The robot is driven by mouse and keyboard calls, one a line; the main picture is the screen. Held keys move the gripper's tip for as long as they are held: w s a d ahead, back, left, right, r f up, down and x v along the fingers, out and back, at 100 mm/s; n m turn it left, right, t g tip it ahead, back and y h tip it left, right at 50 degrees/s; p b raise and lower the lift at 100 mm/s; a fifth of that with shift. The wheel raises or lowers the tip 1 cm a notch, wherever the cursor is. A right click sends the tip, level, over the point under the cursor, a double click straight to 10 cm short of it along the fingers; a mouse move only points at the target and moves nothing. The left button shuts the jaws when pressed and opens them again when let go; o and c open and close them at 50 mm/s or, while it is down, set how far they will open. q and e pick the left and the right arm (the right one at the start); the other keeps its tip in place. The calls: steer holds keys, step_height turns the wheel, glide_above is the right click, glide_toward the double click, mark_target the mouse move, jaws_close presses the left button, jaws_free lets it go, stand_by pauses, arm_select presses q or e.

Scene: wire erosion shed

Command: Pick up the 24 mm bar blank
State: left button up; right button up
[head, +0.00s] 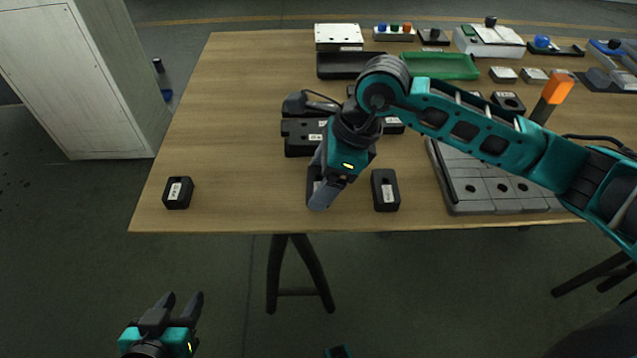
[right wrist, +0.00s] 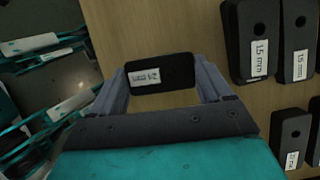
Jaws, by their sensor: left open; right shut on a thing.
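The 24 mm bar blank (right wrist: 178,71) is a black block with a white label that appears to read 24 and a dark round hole. It sits between the two grey fingers of my right gripper (right wrist: 165,80) in the right wrist view, and they are shut on it. In the head view my right gripper (head: 321,194) points down over the front part of the table, and its fingers hide the block. I cannot tell whether the block is clear of the tabletop. My left gripper (head: 182,299) is open and empty, low in front of the table.
On the wooden table (head: 240,100), similar labelled black blocks stand right of my right gripper (head: 385,190) and at far left (head: 177,192). Blocks labelled 15 mm (right wrist: 297,40) stand behind. A grey plate (head: 470,190) lies right, a green tray (head: 440,66) at the back. The left-front tabletop is mostly clear.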

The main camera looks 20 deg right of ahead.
steer(key=c, duration=0.6)
steer(key=shift+c, duration=0.2)
steer(key=shift+r, duration=0.2)
